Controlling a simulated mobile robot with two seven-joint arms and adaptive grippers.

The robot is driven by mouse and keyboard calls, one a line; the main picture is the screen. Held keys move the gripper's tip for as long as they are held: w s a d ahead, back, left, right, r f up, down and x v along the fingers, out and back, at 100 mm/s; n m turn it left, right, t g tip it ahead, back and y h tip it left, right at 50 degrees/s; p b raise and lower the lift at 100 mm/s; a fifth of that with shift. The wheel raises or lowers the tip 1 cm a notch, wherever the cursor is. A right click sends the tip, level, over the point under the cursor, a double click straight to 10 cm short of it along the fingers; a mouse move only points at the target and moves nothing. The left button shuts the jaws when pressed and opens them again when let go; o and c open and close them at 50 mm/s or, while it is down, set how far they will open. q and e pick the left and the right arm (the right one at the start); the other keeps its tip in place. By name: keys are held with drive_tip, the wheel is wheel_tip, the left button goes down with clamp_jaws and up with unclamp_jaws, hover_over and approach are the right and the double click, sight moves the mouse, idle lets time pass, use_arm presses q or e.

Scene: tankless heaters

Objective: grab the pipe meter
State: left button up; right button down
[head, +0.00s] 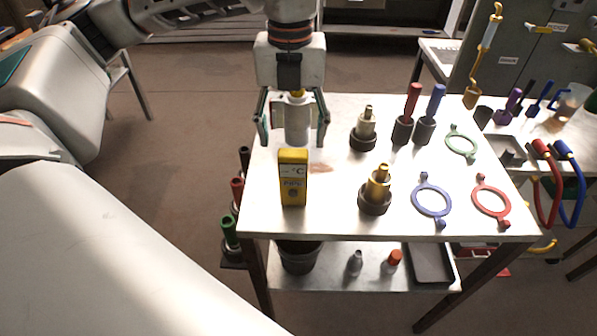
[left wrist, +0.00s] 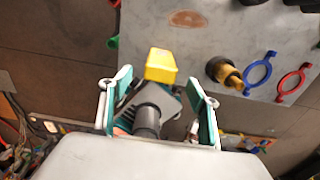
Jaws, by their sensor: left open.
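A yellow block-shaped meter (head: 293,184) with a pale label marked °C stands upright near the table's front left edge. It is the likely pipe meter, and its yellow top shows in the left wrist view (left wrist: 161,66). My left gripper (head: 292,140) points down behind it in the head view, open, its fingers apart from it. A grey cylinder (head: 298,122) with a yellow top is between the fingers; I cannot tell whether it stands on the table. The left wrist view shows the open fingers (left wrist: 162,85) with the meter top just beyond. My right gripper is not in view.
The metal table (head: 335,220) also holds brass fittings (head: 375,190), red and blue handled tools (head: 409,110), and ring wrenches (head: 431,201). Coloured handles (head: 230,232) hang at its left side. A lower shelf (head: 330,280) holds small parts.

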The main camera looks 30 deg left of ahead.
sight(293, 152)
use_arm(q)
drive_tip(key=shift+s+f, duration=0.15)
drive_tip(key=shift+f, duration=0.4)
drive_tip(key=shift+d+f, duration=0.1)
drive_tip(key=shift+f, duration=2.6)
drive_tip(key=c, duration=1.6)
clamp_jaws()
drive_tip(key=shift+r, duration=0.15)
